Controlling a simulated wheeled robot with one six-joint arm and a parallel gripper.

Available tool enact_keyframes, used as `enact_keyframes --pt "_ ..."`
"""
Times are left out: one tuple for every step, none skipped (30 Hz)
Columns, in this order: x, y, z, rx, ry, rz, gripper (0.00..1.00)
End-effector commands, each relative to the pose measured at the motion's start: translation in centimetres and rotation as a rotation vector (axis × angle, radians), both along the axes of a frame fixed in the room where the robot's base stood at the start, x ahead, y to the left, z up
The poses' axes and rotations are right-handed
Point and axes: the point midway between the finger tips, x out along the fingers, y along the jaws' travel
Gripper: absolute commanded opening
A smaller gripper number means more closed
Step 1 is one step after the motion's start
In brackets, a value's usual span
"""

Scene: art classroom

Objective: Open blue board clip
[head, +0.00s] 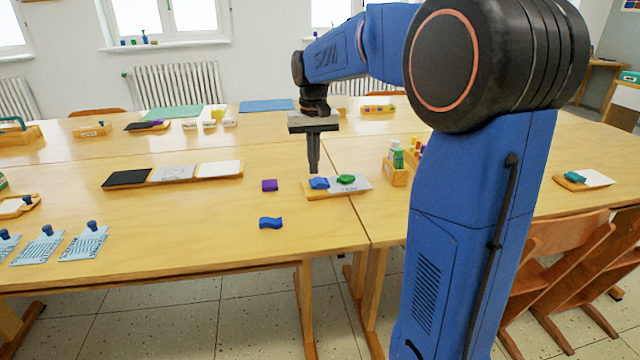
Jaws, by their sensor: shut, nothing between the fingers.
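A small wooden board (325,193) with a pale sheet lies near the seam between the tables. A blue clip (319,183) sits at its left part and a green clip (346,179) at its middle. A separate blue wavy piece (270,223) lies on the table to the front left. My gripper (314,170) points straight down with its fingers together and empty. Its tips appear just above and behind the blue clip in the picture; the exact gap cannot be told. Whether the blue clip is open or closed is too small to tell.
A purple block (269,185) lies left of the board. A wooden holder with bottles (395,168) stands to the right. A long tray with black and white panels (172,174) lies to the left. The tabletop (190,215) in front is mostly free.

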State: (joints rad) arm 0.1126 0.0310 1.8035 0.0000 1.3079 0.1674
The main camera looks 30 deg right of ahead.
Motion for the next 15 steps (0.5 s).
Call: enact_keyframes --pt "0.1 0.0 0.4 -0.001 -0.002 0.000 0.00" --pt "0.1 0.0 0.6 -0.001 -0.002 0.000 0.00" --pt "0.0 0.0 0.8 -0.001 -0.002 0.000 0.00" --pt "0.0 0.0 1.0 0.000 -0.001 0.000 0.00" --pt "0.0 0.0 1.2 0.000 -0.001 0.000 0.00" --pt "0.0 0.0 1.5 0.000 -0.001 0.000 0.00" --pt "0.0 0.0 1.7 -0.001 -0.002 0.000 0.00" --pt "0.0 0.0 1.9 -0.001 -0.002 0.000 0.00" --pt "0.0 0.0 2.1 -0.001 -0.002 0.000 0.00" --pt "0.0 0.0 2.3 -0.001 -0.002 0.000 0.00" --pt "0.0 0.0 2.5 -0.001 -0.002 0.000 0.00" --pt "0.0 0.0 2.8 0.000 -0.001 0.000 0.00" --pt "0.0 0.0 3.0 0.000 -0.001 0.000 0.00" --pt "0.0 0.0 3.1 -0.001 -0.002 0.000 0.00" --pt "0.0 0.0 3.4 -0.001 -0.002 0.000 0.00"
